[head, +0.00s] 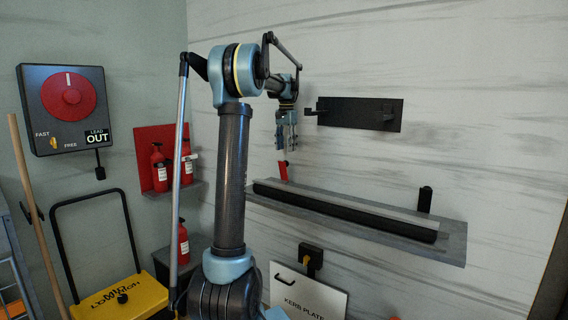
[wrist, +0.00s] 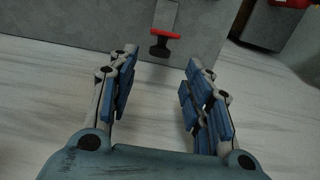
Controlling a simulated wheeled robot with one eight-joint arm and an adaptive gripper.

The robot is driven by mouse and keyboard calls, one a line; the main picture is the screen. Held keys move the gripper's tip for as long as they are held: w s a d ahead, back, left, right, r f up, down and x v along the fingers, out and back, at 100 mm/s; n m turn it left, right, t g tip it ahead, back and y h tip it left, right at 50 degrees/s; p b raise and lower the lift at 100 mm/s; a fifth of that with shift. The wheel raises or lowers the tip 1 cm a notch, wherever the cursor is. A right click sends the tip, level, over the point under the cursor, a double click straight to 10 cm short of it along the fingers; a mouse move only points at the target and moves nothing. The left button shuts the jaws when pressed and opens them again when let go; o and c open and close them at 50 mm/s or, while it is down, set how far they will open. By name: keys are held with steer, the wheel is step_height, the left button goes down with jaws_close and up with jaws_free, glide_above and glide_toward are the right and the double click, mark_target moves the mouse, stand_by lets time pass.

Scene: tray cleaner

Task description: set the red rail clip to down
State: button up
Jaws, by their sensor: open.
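The red rail clip (head: 283,170) stands upright at the left end of the shelf with the long dark rail (head: 340,211). In the wrist view the clip (wrist: 165,34) shows a red crossbar with a dark end, ahead of and between the fingertips. My gripper (head: 287,142) points down just above the clip in the head view. Its blue-padded fingers are spread with nothing between them in the wrist view (wrist: 161,62). They look apart from the clip. The clip's lower part is hard to make out.
A black clip (head: 425,199) stands at the shelf's right end. A black wall bracket (head: 360,113) is above the shelf. A kerb plate (head: 308,296) is below it. Red extinguishers (head: 159,168), a yellow cart (head: 121,298) and a dial box (head: 66,108) are at left.

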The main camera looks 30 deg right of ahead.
glide_above(281, 173)
steer(key=d, duration=0.2)
steer(key=f, duration=0.7)
steer(key=shift+s+d, duration=0.15)
steer(key=shift+s, duration=0.05)
jaws_close()
